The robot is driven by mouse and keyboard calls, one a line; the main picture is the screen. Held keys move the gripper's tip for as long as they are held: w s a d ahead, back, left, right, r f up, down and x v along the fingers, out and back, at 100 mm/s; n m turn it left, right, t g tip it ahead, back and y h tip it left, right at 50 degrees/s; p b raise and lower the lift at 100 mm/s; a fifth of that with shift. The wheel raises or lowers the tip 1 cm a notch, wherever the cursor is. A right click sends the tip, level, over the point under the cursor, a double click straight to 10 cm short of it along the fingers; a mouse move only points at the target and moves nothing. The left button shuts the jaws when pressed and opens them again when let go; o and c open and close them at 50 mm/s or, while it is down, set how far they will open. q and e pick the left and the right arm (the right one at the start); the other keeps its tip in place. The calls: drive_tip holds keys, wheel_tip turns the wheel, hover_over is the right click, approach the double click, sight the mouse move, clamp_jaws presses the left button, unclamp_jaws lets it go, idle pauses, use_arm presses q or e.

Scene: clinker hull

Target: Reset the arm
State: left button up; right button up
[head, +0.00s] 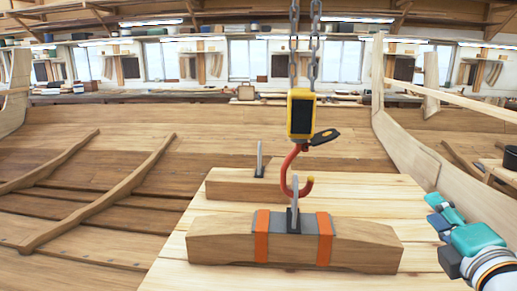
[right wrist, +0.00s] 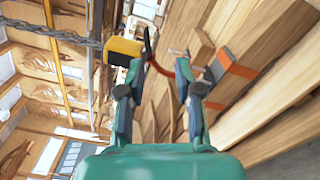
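My right gripper (head: 436,212) is at the right of the head view, teal and dark grey, above the right side of the pale plank table (head: 170,272). In the right wrist view its two fingers (right wrist: 156,72) are spread apart with nothing between them. A yellow hoist block (head: 301,101) hangs on chains with a red hook (head: 286,170) below it. The hook hangs by the metal lifting eye of a wooden beam (head: 362,245) with orange straps; I cannot tell whether they touch. My left gripper is out of view.
A second wooden block (head: 228,184) with an upright metal piece lies behind the strapped beam. Curved hull planks (head: 410,148) rise at the right. Ribs (head: 100,195) cross the hull floor at left. The table between beam and right gripper is clear.

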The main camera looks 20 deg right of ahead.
drive_tip(key=w+a+f+n+g+y, duration=0.1)
drive_tip(key=w+a+f+y, duration=0.2)
drive_tip(key=w+f, duration=0.4)
drive_tip(key=w+a+f+n+g+y, duration=0.1)
drive_tip(key=w+a+f+g+y, duration=0.3)
drive_tip(key=f, duration=0.6)
drive_tip(key=w+a+f+g+y, duration=0.15)
drive_tip(key=a+f, duration=0.25)
drive_tip(key=f, duration=0.4)
drive_tip(key=w+a+f+y, duration=0.1)
drive_tip(key=w+a+f, duration=0.15)
drive_tip(key=f, duration=0.55)
drive_tip(key=s+a+f+m+g+y, duration=0.1)
drive_tip(key=s+a+f+m+g, duration=0.15)
drive_tip(key=a+f, duration=0.4)
drive_tip(key=s+a+f+m+g+y, duration=0.1)
drive_tip(key=s+a+f+m+g, duration=0.15)
drive_tip(key=a+f, duration=0.4)
drive_tip(key=s+a+f+m+g, duration=0.2)
drive_tip(key=s+f+m, duration=0.4)
drive_tip(key=m, duration=0.2)
drive_tip(key=s+a+f+m+g, duration=0.2)
drive_tip(key=s+a+f+m, duration=0.1)
drive_tip(key=s+f+m, duration=0.3)
drive_tip(key=shift+s+a+f+m+y, duration=0.3)
drive_tip(key=shift+s+m, duration=0.2)
drive_tip(key=shift+m, duration=0.5)
